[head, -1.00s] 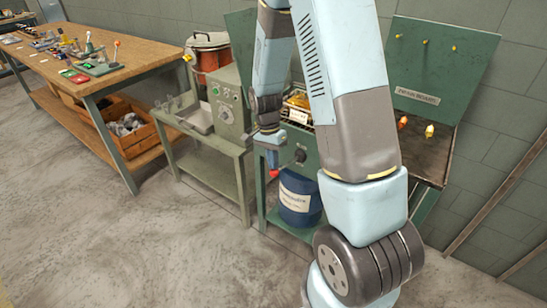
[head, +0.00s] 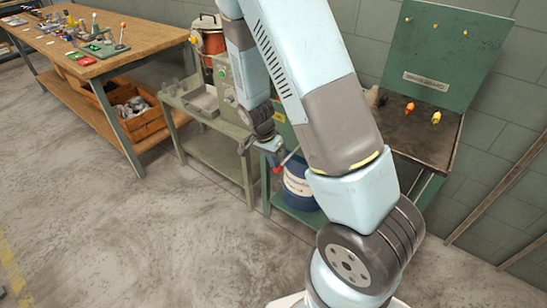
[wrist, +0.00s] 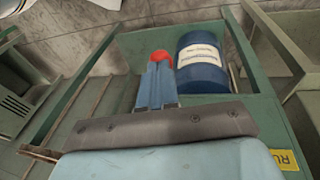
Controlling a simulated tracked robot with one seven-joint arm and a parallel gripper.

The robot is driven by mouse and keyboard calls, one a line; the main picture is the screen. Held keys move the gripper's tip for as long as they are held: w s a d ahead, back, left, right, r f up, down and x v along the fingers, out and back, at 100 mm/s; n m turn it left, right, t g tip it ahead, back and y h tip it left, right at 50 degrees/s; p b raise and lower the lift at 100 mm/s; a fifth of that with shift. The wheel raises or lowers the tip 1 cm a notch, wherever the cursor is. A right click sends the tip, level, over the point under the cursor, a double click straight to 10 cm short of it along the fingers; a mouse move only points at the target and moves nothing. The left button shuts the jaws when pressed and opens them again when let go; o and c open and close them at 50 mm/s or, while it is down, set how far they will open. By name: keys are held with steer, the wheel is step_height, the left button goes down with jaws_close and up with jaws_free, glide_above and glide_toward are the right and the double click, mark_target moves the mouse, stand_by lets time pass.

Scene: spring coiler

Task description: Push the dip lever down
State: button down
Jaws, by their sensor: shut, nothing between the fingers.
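A lever with a red ball knob (head: 277,169) and a thin red rod sticks out at the front of the green stand in the middle. I take it for the dip lever; no label on it is readable. My gripper (head: 273,158) is shut and empty, its fingers pointing down right above the knob in the head view. In the wrist view the red knob (wrist: 160,56) shows just beyond the tips of my blue fingers (wrist: 160,66). Whether they touch cannot be told. My arm hides the lever's mount and most of its machine.
A blue drum (head: 299,187) with a white label stands low in the green stand, right of the knob. A grey-green control box (head: 226,85) and a red pot (head: 212,42) stand to the left. A wooden workbench (head: 110,65) is at far left; the floor in front is clear.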

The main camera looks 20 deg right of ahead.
step_height(320, 180, down, 9)
steer(key=shift+d, duration=0.25)
stand_by(0.6)
steer(key=shift+w+r, duration=0.1)
steer(key=shift+w, duration=0.05)
steer(key=s+a+r, duration=0.3)
steer(key=a+r, duration=0.6)
steer(key=r, duration=0.1)
steer(key=shift+s+a+r, duration=0.15)
steer(key=shift+s+r, duration=0.05)
steer(key=shift+r, duration=0.15)
stand_by(0.4)
